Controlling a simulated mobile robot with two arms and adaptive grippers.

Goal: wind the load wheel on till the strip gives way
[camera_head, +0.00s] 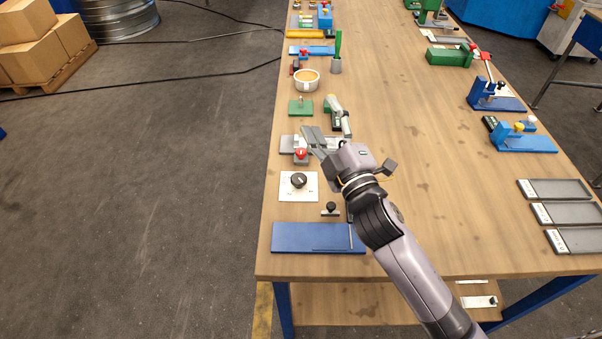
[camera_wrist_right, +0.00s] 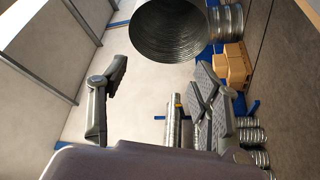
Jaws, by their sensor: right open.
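My right gripper (camera_head: 327,128) is open and empty above the left side of the bench, its fingers spread wide. In the right wrist view the two fingers (camera_wrist_right: 160,82) stand far apart with nothing between them. Below and beside the gripper is a grey fixture with a red knob (camera_head: 300,153), partly covered by a finger. In front of it is a white plate with a black dial knob (camera_head: 298,181). I cannot tell which of these, if any, is the load wheel, and I cannot make out the strip. My left gripper is not in view.
A blue plate (camera_head: 305,238) and a small black-knobbed stand (camera_head: 331,208) lie at the near left. A green block (camera_head: 301,107) and a round bowl (camera_head: 306,80) are farther back. Grey trays (camera_head: 558,189) line the right edge. The bench middle (camera_head: 430,130) is clear.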

